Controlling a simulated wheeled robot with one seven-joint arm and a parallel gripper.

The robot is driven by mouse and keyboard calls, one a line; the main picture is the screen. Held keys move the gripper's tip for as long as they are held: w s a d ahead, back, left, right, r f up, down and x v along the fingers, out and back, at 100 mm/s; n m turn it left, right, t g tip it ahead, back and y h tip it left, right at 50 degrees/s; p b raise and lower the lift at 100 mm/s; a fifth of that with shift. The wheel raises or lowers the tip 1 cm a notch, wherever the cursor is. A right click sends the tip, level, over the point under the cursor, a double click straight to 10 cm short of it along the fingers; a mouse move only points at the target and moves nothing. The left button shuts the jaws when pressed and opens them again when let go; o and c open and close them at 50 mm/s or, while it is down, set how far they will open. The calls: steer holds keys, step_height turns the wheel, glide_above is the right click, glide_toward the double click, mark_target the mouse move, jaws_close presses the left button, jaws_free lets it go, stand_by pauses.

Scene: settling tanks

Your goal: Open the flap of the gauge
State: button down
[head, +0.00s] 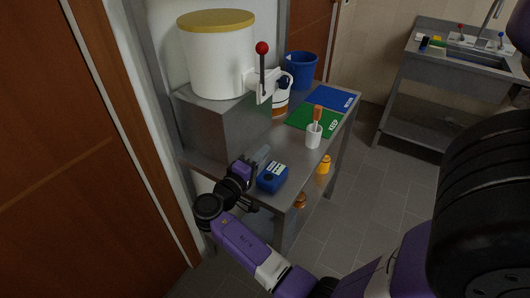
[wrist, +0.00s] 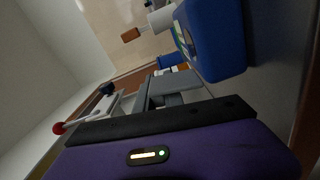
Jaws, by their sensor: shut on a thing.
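The gauge is a small blue box (head: 272,178) with a pale labelled face, on the near end of the steel table. In the wrist view the blue gauge (wrist: 215,40) fills the upper right. Its flap looks like a thin grey plate (head: 262,155) standing at the gauge's left side; it also shows in the wrist view (wrist: 182,82), close to the fingers. My gripper (head: 248,168) is at the left of the gauge, shut on this flap. The exact contact and the flap's hinge are hard to make out.
A steel box bearing a white tank (head: 215,60) with a red-knobbed lever (head: 262,68) stands behind my gripper. A white cup (head: 314,136) with an orange-handled tool, green (head: 314,119) and blue mats (head: 335,97), and a blue bucket (head: 300,70) are farther along the table.

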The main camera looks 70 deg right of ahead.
steer(key=shift+w+d+n, duration=0.1)
steer(key=shift+w+n, duration=0.1)
steer(key=shift+n, duration=0.4)
steer(key=shift+f, duration=0.1)
steer(key=c, duration=1.4)
jaws_free()
steer(key=shift+c, duration=0.2)
steer(key=b+v, duration=0.1)
steer(key=v, duration=0.7)
steer(key=shift+d, duration=0.1)
